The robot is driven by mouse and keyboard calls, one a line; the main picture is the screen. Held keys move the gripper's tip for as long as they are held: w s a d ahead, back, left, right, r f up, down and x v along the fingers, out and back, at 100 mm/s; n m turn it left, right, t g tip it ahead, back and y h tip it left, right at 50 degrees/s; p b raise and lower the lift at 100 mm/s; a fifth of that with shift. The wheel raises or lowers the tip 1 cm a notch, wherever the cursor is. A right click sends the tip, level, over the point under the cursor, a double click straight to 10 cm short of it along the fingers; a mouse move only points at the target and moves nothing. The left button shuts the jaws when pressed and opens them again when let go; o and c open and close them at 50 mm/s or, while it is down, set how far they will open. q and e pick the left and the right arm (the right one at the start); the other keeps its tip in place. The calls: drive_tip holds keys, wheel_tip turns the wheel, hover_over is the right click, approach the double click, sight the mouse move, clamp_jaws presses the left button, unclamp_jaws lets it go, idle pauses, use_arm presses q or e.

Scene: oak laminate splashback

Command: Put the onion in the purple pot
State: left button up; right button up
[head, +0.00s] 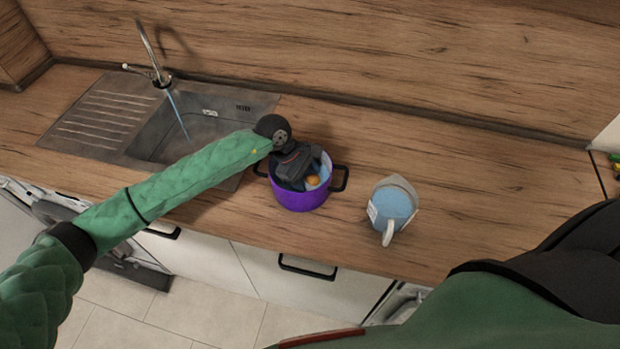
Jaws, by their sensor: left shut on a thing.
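The purple pot (300,200) stands on the wooden counter right of the sink, with a black handle on each side. My left gripper (310,176) points down at the mouth of the pot and covers much of its opening. It is shut on the onion (313,181), a small orange-brown shape showing beside the fingers at the pot's mouth. I cannot tell whether the onion touches the pot's floor. My right gripper is out of view.
A light blue jug (392,207) with a white handle stands right of the pot. A grey sink (180,135) with a tap (155,65) lies to the left. The counter (480,190) is clear at right. Drawers are below the front edge.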

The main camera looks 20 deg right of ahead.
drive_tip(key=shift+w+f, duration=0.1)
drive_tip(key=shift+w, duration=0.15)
use_arm(q)
drive_tip(key=o, duration=0.7)
drive_tip(key=shift+o, duration=0.4)
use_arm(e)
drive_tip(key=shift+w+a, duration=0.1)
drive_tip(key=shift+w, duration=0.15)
use_arm(q)
drive_tip(key=shift+r, duration=0.1)
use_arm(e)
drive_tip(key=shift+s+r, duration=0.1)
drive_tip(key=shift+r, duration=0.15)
use_arm(q)
drive_tip(key=shift+w+a+r+b, duration=0.2)
drive_tip(key=shift+a+r+b, duration=0.1)
drive_tip(key=shift+r+b, duration=0.2)
drive_tip(key=b+v, duration=0.4)
drive_tip(key=v, duration=0.6)
drive_tip(key=shift+r+b, duration=0.4)
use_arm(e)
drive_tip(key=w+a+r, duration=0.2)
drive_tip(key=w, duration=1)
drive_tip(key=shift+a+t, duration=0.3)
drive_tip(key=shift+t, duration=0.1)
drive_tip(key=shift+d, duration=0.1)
